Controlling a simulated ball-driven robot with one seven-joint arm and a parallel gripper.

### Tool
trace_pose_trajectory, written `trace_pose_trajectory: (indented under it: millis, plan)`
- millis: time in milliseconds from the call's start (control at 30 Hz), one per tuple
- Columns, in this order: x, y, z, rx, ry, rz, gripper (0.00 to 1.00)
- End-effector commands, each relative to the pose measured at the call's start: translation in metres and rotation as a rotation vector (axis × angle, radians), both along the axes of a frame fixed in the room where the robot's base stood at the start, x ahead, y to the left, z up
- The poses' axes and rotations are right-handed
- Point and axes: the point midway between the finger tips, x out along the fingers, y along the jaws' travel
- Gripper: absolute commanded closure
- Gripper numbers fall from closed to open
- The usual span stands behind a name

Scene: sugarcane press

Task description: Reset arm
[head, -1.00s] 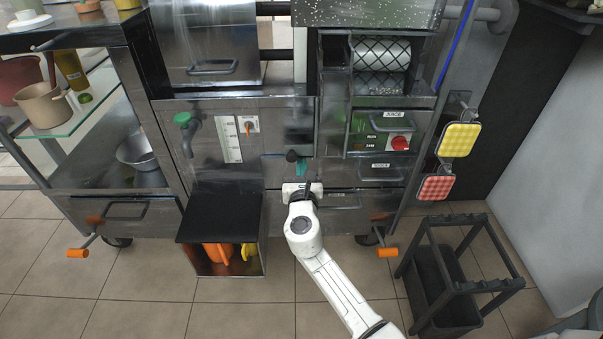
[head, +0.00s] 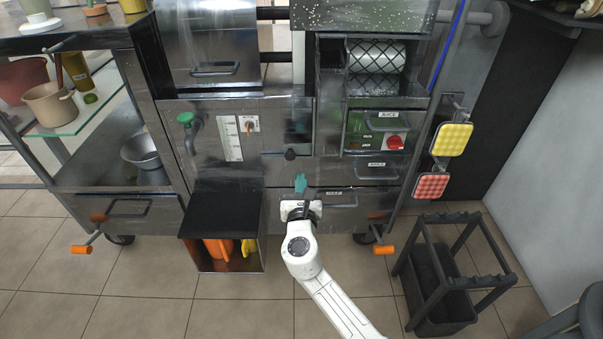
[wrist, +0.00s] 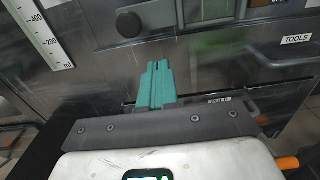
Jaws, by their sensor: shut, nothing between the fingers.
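My white arm reaches up from the bottom of the head view toward the front of the steel sugarcane press. My gripper (head: 300,183) has teal fingers, closed together with nothing between them. In the wrist view the two teal fingers (wrist: 156,86) lie side by side and point at the steel front. In the head view the gripper is just below a dark round knob (head: 290,154) on the press. The same knob shows in the wrist view (wrist: 129,24), beyond the fingertips and apart from them.
A black-topped bin (head: 221,214) stands left of my arm, holding orange and yellow items. A black stool-like rack (head: 445,270) stands at the right. Drawers with handles (head: 335,199) are close to the gripper. Yellow (head: 451,139) and red (head: 431,186) pads hang at the right. Floor in front is open.

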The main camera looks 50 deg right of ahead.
Motion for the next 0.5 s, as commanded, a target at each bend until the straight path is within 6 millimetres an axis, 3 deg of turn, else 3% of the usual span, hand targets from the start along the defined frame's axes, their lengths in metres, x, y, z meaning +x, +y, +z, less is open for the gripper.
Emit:
trace_pose_trajectory:
  millis: [300,500]
  plan:
    - [-0.034,0.042,0.001,0.0,0.001,0.004,1.0]
    - [-0.045,0.054,0.001,-0.001,0.001,0.002,1.0]
